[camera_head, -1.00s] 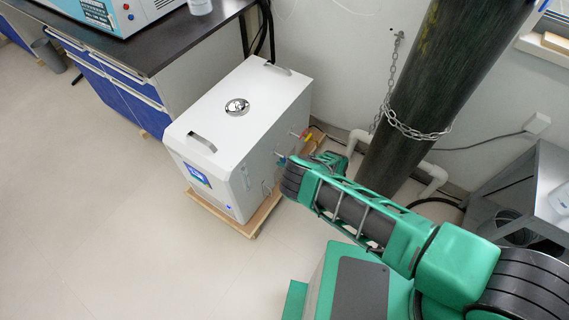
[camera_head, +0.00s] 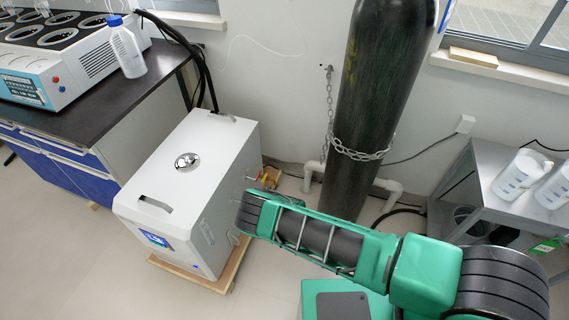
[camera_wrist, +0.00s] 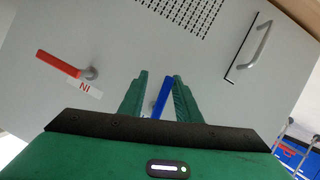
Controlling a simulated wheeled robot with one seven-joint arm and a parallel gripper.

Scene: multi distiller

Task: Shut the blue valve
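In the wrist view, the blue valve (camera_wrist: 161,103) shows as a slanted blue lever on the grey side panel of the white machine (camera_head: 196,160). The lever stands between the two green fingers of my gripper (camera_wrist: 158,77), nearer the right finger. A gap shows on its left; I cannot tell whether it touches the right finger. The fingers are apart. A red-handled valve (camera_wrist: 60,65) with a label marked "IN" is to the left on the same panel. In the head view, my arm hides the gripper and the blue lever beside the machine's right side.
A vent grille and a metal handle (camera_wrist: 262,45) are on the panel. A dark gas cylinder (camera_head: 375,110) with a chain stands behind my arm. A lab bench (camera_head: 110,95) is at left, and a grey table (camera_head: 480,180) with plastic jugs is at right. Floor at lower left is clear.

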